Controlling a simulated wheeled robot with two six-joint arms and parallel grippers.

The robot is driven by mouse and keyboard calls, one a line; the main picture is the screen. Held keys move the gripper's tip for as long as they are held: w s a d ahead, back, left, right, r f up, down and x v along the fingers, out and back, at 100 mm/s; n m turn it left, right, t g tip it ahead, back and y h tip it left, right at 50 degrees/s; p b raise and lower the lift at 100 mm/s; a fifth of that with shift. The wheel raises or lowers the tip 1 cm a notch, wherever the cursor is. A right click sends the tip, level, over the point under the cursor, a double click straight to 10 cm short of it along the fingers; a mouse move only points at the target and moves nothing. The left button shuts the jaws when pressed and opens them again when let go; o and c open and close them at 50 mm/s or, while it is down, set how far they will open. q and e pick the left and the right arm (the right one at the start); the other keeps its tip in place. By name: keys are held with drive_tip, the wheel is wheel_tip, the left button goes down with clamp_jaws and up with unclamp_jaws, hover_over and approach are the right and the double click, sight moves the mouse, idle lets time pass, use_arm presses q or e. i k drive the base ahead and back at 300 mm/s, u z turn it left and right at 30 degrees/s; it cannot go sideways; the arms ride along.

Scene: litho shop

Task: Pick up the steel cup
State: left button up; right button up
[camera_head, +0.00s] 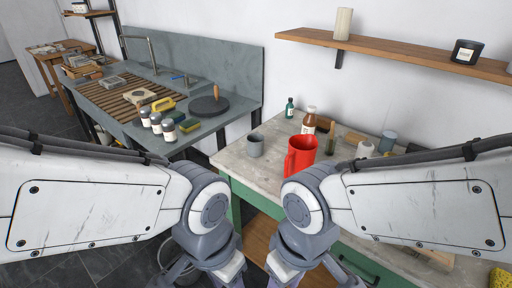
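The steel cup (255,146) looks like a small grey cup standing upright near the left end of the pale-topped green workbench (232,165). Its open mouth faces up and it appears empty. It stands to the left of a red jug (301,155), with a gap between them. My two arms come in from the left and right and bend down at the bottom centre, in front of the bench. Their lower links run out of the bottom edge, so neither gripper's fingertips show. Nothing covers the cup.
Behind the red jug stand a brown bottle (309,121) and a small green bottle (289,108). More bottles and tools crowd the bench to the right. A grey sink counter (222,113) with several jars is at left. A wooden shelf (400,50) hangs above.

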sight(255, 145)
drive_tip(key=z, duration=2.15)
drive_tip(key=k, duration=0.85)
drive_tip(key=u, duration=1)
drive_tip(key=i, duration=1)
